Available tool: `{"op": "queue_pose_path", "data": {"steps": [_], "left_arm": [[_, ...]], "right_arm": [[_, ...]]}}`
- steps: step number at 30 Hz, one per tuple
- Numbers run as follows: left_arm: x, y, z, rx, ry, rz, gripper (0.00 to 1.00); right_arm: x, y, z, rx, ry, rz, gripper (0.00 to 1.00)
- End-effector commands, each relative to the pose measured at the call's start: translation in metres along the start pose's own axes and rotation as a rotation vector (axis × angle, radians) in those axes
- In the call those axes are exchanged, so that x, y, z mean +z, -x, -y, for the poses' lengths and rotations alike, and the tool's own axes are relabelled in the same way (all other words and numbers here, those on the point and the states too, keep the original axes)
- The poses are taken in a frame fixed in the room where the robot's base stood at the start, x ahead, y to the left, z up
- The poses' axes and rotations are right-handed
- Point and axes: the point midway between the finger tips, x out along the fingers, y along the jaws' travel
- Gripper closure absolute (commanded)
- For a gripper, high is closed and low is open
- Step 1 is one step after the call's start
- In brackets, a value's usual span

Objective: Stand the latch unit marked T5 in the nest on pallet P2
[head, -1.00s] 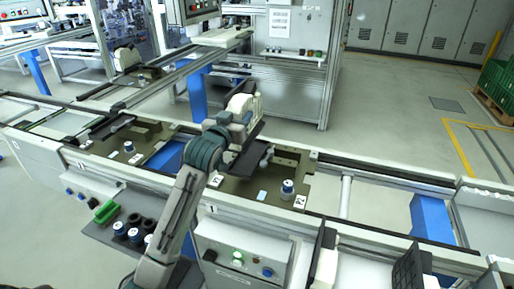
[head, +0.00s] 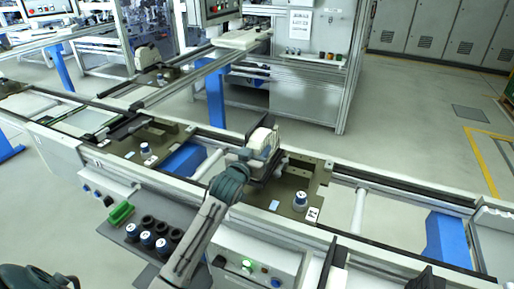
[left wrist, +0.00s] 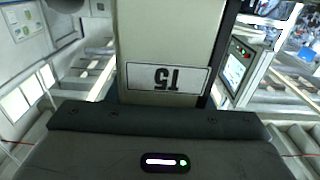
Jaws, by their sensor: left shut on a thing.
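The latch unit is a pale beige block (left wrist: 162,40) with a T5 label, upside down in the left wrist view. The dark jaw body of my left gripper (left wrist: 160,122) is shut on it. In the head view my left gripper (head: 248,155) holds the unit (head: 265,139) over the near conveyor, at the left part of an olive pallet (head: 322,180). The arm hides part of this pallet and its nest. I cannot tell whether the unit's underside touches the pallet. The pallet's small labels are too small to read surely. My right gripper is not in view.
A white-and-blue cylinder (head: 300,201) stands on this pallet. Another olive pallet (head: 165,135) lies to the left, past an open gap with a blue panel (head: 186,160). A front shelf (head: 130,245) holds a green block (head: 121,213) and several cylinders. Empty rails run right.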

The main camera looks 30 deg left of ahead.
Motion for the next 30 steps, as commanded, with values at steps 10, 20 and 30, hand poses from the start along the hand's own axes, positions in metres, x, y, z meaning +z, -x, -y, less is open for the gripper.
{"op": "queue_pose_path", "data": {"steps": [10,20,30], "left_arm": [[0.002,0.000,0.000,0.000,0.000,0.000,0.40],[0.000,0.000,0.000,0.000,0.000,-0.001,0.32],[0.004,0.049,0.000,0.001,-0.004,0.000,0.32]], "right_arm": [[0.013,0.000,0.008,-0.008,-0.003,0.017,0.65],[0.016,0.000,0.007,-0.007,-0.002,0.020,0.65],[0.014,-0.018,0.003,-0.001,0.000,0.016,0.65]]}}
